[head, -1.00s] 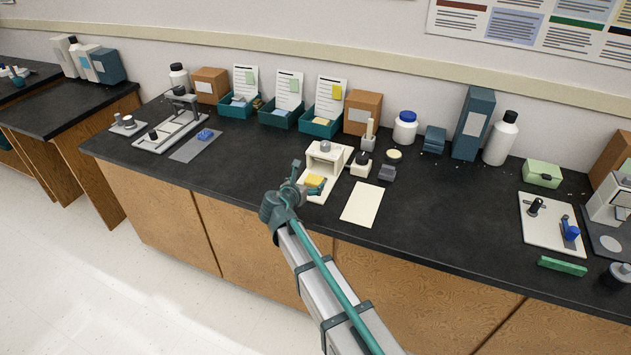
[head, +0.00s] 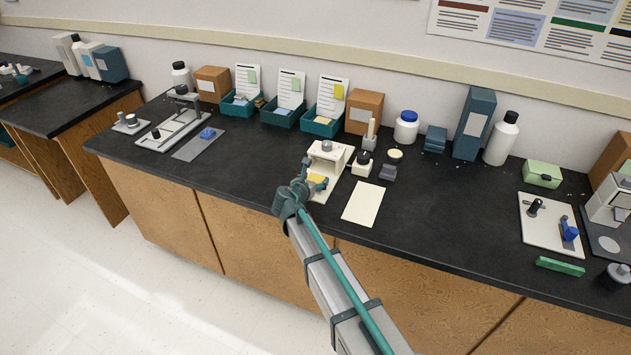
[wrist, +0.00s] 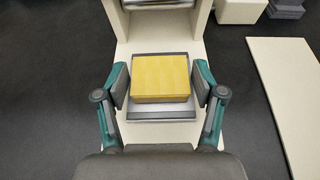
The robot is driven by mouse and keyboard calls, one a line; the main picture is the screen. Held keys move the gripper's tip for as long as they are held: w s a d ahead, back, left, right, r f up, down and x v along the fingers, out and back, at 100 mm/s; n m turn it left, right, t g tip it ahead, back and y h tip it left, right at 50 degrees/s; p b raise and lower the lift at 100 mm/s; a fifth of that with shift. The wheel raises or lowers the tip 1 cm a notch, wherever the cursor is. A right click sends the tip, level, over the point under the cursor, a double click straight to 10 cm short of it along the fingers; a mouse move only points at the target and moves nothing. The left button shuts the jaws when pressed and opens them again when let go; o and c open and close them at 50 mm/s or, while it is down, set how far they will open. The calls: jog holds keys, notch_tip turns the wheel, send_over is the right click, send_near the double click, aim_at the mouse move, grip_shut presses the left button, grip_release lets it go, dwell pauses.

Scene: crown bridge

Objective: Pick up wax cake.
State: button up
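The wax cake is a yellow rectangular block (wrist: 160,77) lying on a small grey metal plate (wrist: 160,113) at the front of a cream-coloured device; it also shows in the head view (head: 316,179), partly hidden by my gripper. My gripper (wrist: 160,85) is open, with one finger pad on each side of the block. A gap shows between each pad and the block, narrower on the right. In the head view my gripper (head: 316,182) reaches over the front of the device (head: 327,153).
A cream sheet (head: 363,203) lies right of the device. A small black-topped jar (head: 362,163) and a grey block (head: 388,171) stand close on its right. Teal trays (head: 322,122) line the back. The black counter (head: 245,180) is clear to the left.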

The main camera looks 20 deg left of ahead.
jog(key=c, duration=0.9)
jog(key=shift+o, duration=0.2)
jog(key=shift+r, duration=0.1)
